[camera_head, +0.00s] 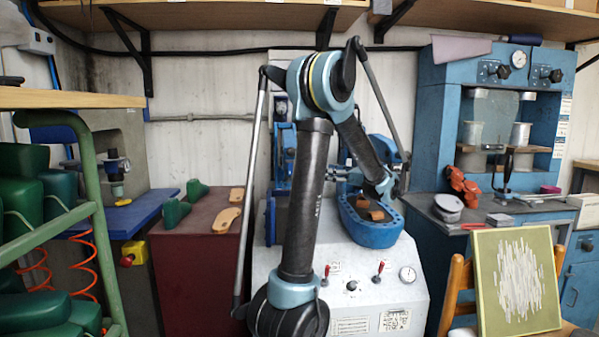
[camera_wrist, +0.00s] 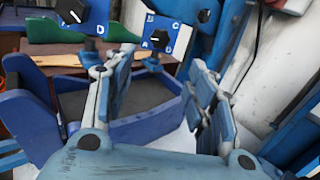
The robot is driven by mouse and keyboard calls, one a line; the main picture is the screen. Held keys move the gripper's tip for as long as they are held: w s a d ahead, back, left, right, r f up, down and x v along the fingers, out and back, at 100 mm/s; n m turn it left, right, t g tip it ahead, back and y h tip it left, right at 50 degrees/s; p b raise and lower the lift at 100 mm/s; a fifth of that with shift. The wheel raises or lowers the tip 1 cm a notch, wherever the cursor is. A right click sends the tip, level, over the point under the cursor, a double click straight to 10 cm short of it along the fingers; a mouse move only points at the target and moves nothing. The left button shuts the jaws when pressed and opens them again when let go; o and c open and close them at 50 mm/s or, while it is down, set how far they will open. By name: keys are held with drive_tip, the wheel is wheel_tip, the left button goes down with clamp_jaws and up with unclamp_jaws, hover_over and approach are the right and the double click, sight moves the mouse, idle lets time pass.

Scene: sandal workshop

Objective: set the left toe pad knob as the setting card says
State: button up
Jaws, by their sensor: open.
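A second black knob (camera_wrist: 72,10) shows at the top left, partly cut off by the picture's edge. I cannot tell which one is the left toe pad knob. My gripper (camera_wrist: 161,73) is open, its fingers apart and nothing between them, short of the lettered knob. In the head view my arm hides much of the machine (camera_head: 380,295). No paper there can be read as the setting card.
A blue trough (camera_wrist: 150,132) lies below my fingers in the wrist view. Blue machine parts (camera_wrist: 238,35) stand close on the right. Green shoe lasts (camera_head: 196,190) sit on a dark red cabinet (camera_head: 190,270). A blue press (camera_head: 430,110) and a framed board (camera_head: 517,280) are at the right.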

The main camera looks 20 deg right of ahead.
drive_tip(key=shift+m, duration=0.7)
drive_tip(key=x, duration=1.6)
drive_tip(key=shift+a+f, duration=0.1)
drive_tip(key=shift+f, duration=0.05)
drive_tip(key=shift+c, duration=0.3)
drive_tip(key=c, duration=1)
